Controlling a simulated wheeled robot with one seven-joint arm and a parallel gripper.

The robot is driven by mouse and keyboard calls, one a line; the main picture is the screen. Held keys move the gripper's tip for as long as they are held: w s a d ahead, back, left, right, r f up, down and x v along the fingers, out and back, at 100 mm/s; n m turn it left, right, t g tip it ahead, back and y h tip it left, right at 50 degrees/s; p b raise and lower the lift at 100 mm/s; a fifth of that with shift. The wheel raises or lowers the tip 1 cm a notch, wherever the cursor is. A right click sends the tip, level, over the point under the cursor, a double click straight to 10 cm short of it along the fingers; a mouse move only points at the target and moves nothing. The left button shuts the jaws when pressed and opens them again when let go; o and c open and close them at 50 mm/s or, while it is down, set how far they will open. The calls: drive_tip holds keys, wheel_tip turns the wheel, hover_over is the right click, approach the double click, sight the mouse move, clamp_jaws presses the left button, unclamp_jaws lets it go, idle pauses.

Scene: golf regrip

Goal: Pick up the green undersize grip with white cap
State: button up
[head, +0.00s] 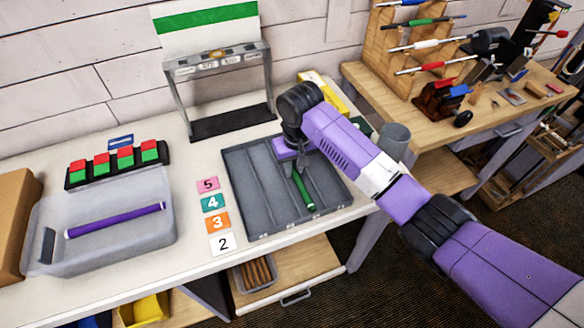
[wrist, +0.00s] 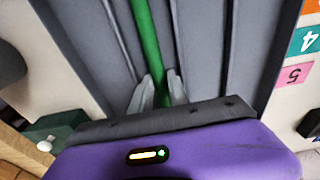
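The green grip (head: 304,191) lies lengthwise in a compartment of the grey divided tray (head: 255,196). Its near end shows a small pale tip in the head view; its far end is hidden under my gripper. My gripper (head: 303,170) is low over the tray, at the far part of the grip. In the wrist view the green grip (wrist: 147,35) runs between the two grey fingertips of my gripper (wrist: 160,78), one on each side. The fingers look very close to it, but I cannot tell whether they touch it.
Tray dividers (wrist: 184,40) rise beside the grip. Numbered cards (head: 216,222) lie left of the tray. A clear bin (head: 105,245) holds a purple grip (head: 115,220).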

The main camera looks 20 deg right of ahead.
clamp_jaws()
wheel_tip(320, 180, up, 20)
drive_tip(key=p, duration=0.2)
idle(0.3)
drive_tip(key=shift+r, duration=0.1)
wheel_tip(320, 180, up, 5)
drive_tip(key=p, duration=0.6)
hover_over(294, 170)
drive_tip(key=shift+s+b, duration=0.1)
drive_tip(key=shift+b, duration=0.2)
